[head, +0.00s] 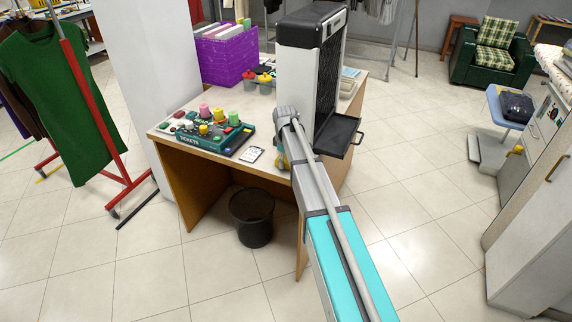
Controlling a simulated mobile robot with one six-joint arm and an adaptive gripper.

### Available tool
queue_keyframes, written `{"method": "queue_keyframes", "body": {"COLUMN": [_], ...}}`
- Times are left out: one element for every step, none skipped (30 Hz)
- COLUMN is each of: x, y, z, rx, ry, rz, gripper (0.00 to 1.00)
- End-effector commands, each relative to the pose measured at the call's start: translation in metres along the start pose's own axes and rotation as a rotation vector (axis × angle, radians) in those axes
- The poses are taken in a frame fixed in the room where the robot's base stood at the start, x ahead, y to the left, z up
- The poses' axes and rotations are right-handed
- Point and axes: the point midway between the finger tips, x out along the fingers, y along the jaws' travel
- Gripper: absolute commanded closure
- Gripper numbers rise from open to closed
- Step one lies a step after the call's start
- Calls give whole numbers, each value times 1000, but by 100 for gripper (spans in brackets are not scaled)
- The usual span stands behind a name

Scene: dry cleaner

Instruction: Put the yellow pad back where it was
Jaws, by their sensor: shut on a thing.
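My arm reaches from the bottom of the head view up to the wooden desk (171,150). My gripper (282,142) is at the desk's front part, left of the dark screen-like machine, and mostly hidden by my own arm. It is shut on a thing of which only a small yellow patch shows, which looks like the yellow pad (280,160). The pad's outline and the fingertips are hidden, and I cannot tell whether it touches the desktop. A white card with dark print (252,154) lies on the desk to its left.
A green ticket box with colored knobs (214,137) sits left on the desk. A purple crate (228,58) stands behind it. The tall grey-and-black machine (311,75) has a dark tray (338,136) jutting out. A black bin (252,217) stands below. Floor is clear in front.

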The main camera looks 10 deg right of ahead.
Motion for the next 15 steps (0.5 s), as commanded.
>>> {"method": "queue_keyframes", "body": {"x": [2,2,2,2,2,2,1,1,1,1,2,2,3,4,5], "y": [0,0,0,0,0,0,0,0,0,0,0,0,0,0,0], "z": [0,0,0,0,0,0,0,0,0,0,0,0,0,0,0], "rx": [0,0,0,0,0,0,0,0,0,0,0,0,0,0,0], "ry": [0,0,0,0,0,0,0,0,0,0,0,0,0,0,0], "rz": [0,0,0,0,0,0,0,0,0,0,0,0,0,0,0], "gripper": [60,60,60,60,60,60,60,60,60,60,60,60,60,60,60]}}
